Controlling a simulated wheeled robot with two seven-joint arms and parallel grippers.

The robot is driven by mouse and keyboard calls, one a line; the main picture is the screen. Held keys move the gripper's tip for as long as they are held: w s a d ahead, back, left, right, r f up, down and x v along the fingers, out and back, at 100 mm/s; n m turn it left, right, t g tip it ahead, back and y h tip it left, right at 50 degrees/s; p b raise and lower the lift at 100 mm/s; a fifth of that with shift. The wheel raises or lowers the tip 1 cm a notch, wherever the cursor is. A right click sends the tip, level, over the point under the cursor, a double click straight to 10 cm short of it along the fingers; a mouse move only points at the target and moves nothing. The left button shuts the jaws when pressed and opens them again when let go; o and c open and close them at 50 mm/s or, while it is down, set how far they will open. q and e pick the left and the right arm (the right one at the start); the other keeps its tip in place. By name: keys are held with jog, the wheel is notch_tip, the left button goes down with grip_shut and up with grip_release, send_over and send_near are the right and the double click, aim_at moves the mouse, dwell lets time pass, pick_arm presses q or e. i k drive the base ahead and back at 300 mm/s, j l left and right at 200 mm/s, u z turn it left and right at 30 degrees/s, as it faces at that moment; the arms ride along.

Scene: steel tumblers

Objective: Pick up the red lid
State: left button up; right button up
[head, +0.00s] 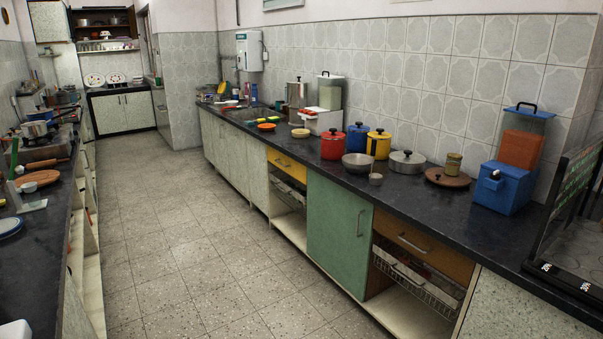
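A red canister (332,148) stands on the right-hand counter. Its red lid (332,132) with a dark knob sits on top of it. Blue (357,138) and yellow (378,145) canisters with dark knobs stand beside it, further right. Neither of my grippers is in view.
A steel bowl (357,162), a small cup (376,179) and a lidded steel pan (407,162) stand in front of and beside the canisters. A blue dispenser (502,188) stands nearer right. The tiled floor (190,250) between the counters is clear.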

aim_at(333, 133)
jog(key=i, duration=1.65)
jog(key=i+j+z, duration=0.15)
jog(key=i+z, duration=0.3)
jog(key=i, duration=0.25)
jog(key=i+j+z, duration=0.4)
jog(key=i, duration=0.3)
jog(key=i+j+z, duration=0.45)
jog(key=i+j, duration=0.15)
